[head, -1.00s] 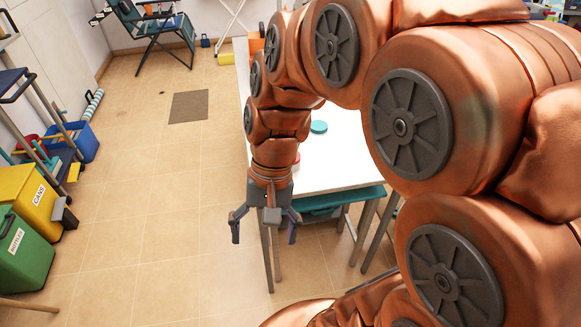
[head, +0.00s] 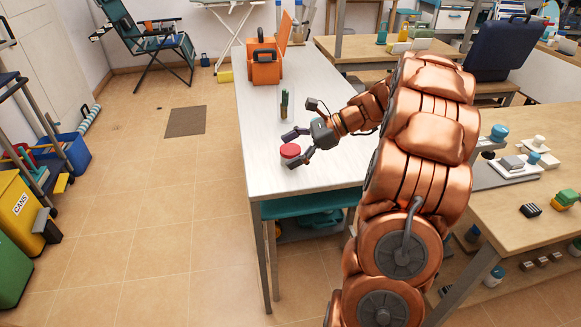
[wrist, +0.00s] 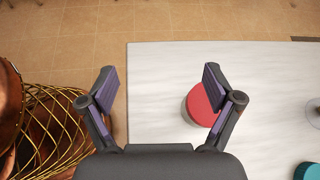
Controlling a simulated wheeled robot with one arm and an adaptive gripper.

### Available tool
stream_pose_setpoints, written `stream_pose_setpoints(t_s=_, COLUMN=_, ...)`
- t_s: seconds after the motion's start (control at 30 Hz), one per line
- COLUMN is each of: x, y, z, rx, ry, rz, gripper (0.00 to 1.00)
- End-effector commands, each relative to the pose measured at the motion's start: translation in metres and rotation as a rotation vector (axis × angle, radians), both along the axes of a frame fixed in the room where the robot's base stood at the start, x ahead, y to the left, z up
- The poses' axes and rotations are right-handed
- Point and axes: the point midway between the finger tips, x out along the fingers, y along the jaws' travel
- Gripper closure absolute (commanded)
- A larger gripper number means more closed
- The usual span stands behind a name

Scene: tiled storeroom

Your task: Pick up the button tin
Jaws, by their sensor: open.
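A round tin with a red lid (head: 290,151) stands on the white table (head: 262,135), near its left edge. It is the likeliest button tin, but no label is readable. My gripper (head: 291,149) is open and empty above the table, close to the tin in the head view. In the wrist view the red tin (wrist: 198,106) lies below and beside the right finger, partly hidden by it, not centred between the fingertips (wrist: 160,70). A teal round lid (wrist: 308,171) shows at the lower right corner of the wrist view; I cannot make it out in the head view.
A clear holder with green items (head: 285,106) stands behind the tin. An orange toolbox (head: 265,68) is at the table's far end. A wooden bench (head: 500,220) with several small objects is at right.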

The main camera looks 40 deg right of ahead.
Motion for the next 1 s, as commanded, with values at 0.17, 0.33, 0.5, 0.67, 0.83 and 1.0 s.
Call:
stream_pose_setpoints(t_s=0.17, x=0.007, y=-0.058, z=-0.029, rx=0.109, ry=0.011, rz=-0.153, gripper=0.1)
stream_pose_setpoints(t_s=0.33, x=0.008, y=-0.085, z=-0.035, rx=0.157, ry=0.01, rz=-0.22, gripper=0.1)
stream_pose_setpoints(t_s=0.5, x=0.014, y=-0.086, z=-0.038, rx=0.171, ry=0.009, rz=-0.235, gripper=0.1)
stream_pose_setpoints(t_s=0.67, x=0.023, y=-0.075, z=-0.044, rx=0.169, ry=0.01, rz=-0.236, gripper=0.1)
stream_pose_setpoints(t_s=0.83, x=0.033, y=-0.064, z=-0.047, rx=0.169, ry=0.012, rz=-0.234, gripper=0.1)
stream_pose_setpoints(t_s=1.0, x=0.049, y=-0.049, z=-0.051, rx=0.169, ry=0.013, rz=-0.232, gripper=0.1)
